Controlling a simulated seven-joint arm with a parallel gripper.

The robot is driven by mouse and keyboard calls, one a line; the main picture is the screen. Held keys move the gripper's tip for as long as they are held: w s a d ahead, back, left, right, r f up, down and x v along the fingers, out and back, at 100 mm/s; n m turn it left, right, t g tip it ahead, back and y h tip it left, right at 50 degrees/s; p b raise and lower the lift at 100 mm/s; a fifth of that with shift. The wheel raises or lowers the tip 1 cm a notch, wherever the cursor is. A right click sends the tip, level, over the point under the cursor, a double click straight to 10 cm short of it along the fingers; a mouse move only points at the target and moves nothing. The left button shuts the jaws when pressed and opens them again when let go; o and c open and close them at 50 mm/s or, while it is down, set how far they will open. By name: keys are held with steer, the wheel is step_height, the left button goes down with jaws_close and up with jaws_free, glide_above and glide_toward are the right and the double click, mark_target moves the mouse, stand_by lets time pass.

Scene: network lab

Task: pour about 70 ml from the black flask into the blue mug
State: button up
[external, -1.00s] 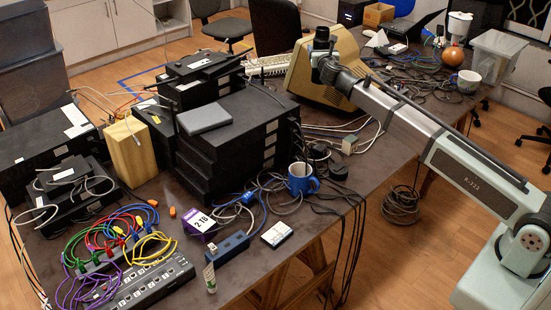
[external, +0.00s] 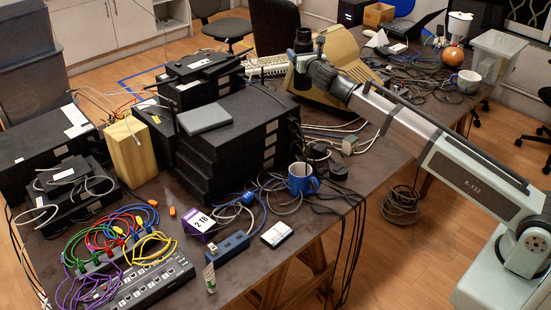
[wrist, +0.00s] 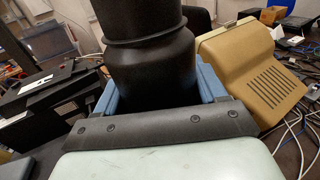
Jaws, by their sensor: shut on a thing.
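The black flask (external: 303,46) is held upright in the air in the external view, above the table and in front of the beige monitor. It fills the upper middle of the wrist view (wrist: 150,65), between blue-grey finger parts. My gripper (external: 318,62) is shut on the flask. The blue mug (external: 302,179) stands upright on the table, near its front edge, well below my gripper. Its handle points right. What is inside the mug and the flask cannot be seen. The mug is not in the wrist view.
A stack of black network boxes (external: 225,145) stands left of the mug. Cables lie around the mug's base. A purple box (external: 200,223), a blue power strip (external: 228,247) and a small white-topped box (external: 277,234) lie in front. The beige monitor (external: 345,75) stands behind.

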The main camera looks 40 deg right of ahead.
steer(key=s+a+n+t+y, duration=0.1)
steer(key=s+a+n+y, duration=0.35)
steer(key=a, duration=0.95)
steer(key=s+a+n+t+y, duration=0.15)
steer(key=s+a+y, duration=0.45)
steer(key=s+a, duration=0.65)
step_height(320, 180, down, 26)
steer(key=w+a, duration=0.1)
steer(key=w, duration=0.2)
steer(key=shift+a+n+g, duration=0.3)
steer(key=shift+a+g, duration=0.05)
steer(key=shift+a, duration=0.05)
steer(key=shift+h, duration=0.25)
